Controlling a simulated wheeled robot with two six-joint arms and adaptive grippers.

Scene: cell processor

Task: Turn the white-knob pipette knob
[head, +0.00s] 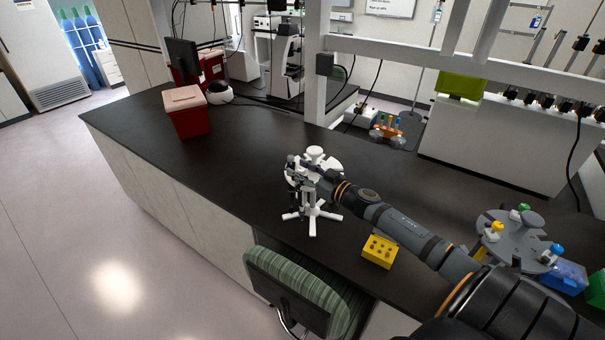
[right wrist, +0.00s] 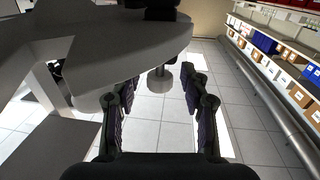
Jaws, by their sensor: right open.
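A white pipette stand (head: 313,215) with a round top and splayed feet stands upright on the black bench in the head view. My right gripper (head: 299,168) is at its upper left side and covers part of it. In the right wrist view the stand's broad pale disc (right wrist: 135,50) fills the upper left. A short pale knob (right wrist: 160,79), which looks like the white pipette knob, shows between the open fingers of my right gripper (right wrist: 158,88), with gaps on both sides. The pipette's body is mostly hidden. My left gripper is out of view.
A yellow block (head: 380,251) lies in front of the stand. A grey carousel (head: 512,252) with coloured knobs stands at the right, beside a blue box (head: 568,274). A red bin (head: 186,113) is at the far left of the bench. A green chair (head: 300,289) is at the front edge.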

